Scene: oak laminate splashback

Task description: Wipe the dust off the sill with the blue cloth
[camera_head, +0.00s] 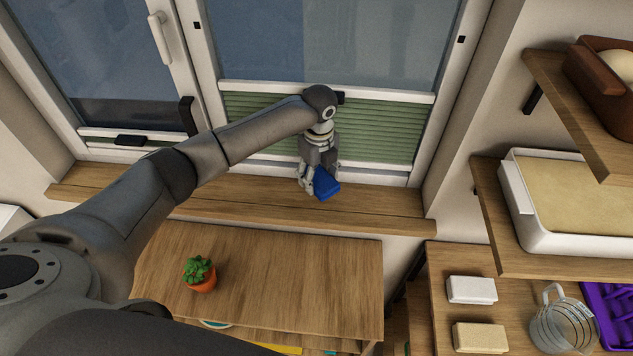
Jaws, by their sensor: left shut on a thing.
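The wooden sill (384,203) runs along the foot of the window. My left gripper (313,189) points down over the sill, right of its middle, and is shut on the blue cloth (326,184). The cloth is a small bright blue piece at or just above the sill's surface; I cannot tell whether it touches. The fingers hide part of it. No dust can be made out on the sill at this size. My left arm covers part of the sill to the left. My right gripper is not in view.
A potted plant (201,274) stands on the wooden cabinet top (300,270) below the sill. At right are shelves with a white litter-like tray (508,187), a glass jug (560,325), a purple rack (610,310) and two small blocks (472,290). The sill right of the cloth is clear.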

